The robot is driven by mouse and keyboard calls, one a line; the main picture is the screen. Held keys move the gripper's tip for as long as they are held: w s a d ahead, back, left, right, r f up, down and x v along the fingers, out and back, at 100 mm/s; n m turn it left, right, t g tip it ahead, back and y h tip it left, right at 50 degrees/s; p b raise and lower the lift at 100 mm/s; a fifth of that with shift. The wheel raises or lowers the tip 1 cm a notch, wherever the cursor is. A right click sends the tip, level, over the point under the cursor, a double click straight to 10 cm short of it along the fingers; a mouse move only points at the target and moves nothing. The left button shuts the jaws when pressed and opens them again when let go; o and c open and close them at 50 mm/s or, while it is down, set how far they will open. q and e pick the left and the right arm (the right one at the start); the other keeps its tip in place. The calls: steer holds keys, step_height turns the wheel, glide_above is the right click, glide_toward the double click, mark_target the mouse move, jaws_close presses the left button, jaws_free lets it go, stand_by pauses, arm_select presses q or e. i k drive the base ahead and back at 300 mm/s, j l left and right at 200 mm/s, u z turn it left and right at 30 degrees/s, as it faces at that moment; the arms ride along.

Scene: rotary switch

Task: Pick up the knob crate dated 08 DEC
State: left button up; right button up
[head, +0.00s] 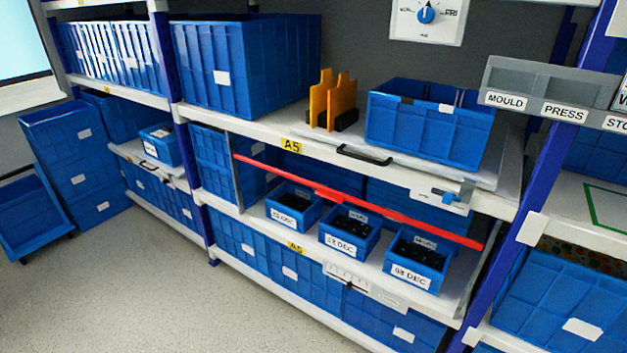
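Three small blue crates with dark contents stand in a row on the middle shelf of the A5 rack. The right-hand crate (415,261) has a white front label that seems to read 08 DEC, though the first digits are blurred. The middle crate (350,233) has a label ending in DEC, perhaps 12 or 18. The left crate (293,205) also has a label ending in DEC, with unclear digits. The crates stand upright. Neither of my grippers is in view.
A red bar (357,203) slopes across the shelf opening, above the crate fronts. Large bins (427,122) stand above, and a blue post (500,235) stands right. The floor (140,290) in front is clear.

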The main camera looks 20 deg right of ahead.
mark_target(422, 261)
steer(key=l+z, duration=0.1)
steer(key=z, duration=0.3)
steer(key=l+z, duration=0.15)
steer(key=z, duration=0.2)
